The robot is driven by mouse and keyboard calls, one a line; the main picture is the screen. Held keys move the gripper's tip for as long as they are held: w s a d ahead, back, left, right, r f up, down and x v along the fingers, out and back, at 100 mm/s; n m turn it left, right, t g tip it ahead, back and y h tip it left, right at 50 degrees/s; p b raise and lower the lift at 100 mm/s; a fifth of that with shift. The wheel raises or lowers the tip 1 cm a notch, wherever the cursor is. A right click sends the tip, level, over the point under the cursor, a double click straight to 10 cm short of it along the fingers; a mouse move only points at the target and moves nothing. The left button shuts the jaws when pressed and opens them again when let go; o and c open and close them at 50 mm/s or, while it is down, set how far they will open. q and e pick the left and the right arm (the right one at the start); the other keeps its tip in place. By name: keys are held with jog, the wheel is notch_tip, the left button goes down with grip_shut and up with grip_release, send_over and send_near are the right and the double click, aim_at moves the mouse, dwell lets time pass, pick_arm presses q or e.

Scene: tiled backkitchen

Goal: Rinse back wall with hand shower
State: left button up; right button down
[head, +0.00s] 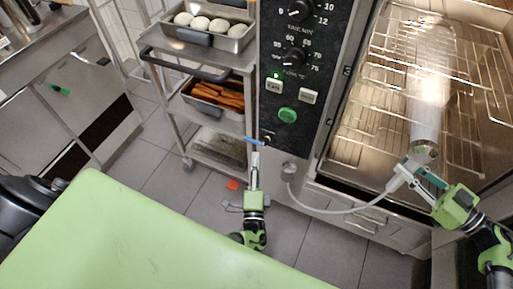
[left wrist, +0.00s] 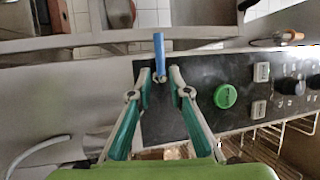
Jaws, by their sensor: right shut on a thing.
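The hand shower (head: 398,180) is white, with a grey hose (head: 345,211) running to a fitting below the oven's control panel. My right gripper (head: 423,178) is shut on it at the oven opening. A whitish spray cone (head: 430,90) spreads from its head into the oven chamber. The back wall (head: 395,45) is partly hidden by wire racks and spray. The blue lever (head: 253,140) sits low on the panel; it also shows in the left wrist view (left wrist: 159,50). My left gripper (head: 255,160) is open, its fingertips (left wrist: 160,76) either side of the lever's base.
Wire racks (head: 385,45) fill the oven. A green surface (head: 130,240) lies in front of me. A small red item (head: 233,184) lies on the tiled floor.

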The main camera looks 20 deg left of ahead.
pick_arm(q)
jog(key=v, duration=0.5)
jog(key=shift+w+f, duration=0.1)
jog(key=shift+f, duration=0.05)
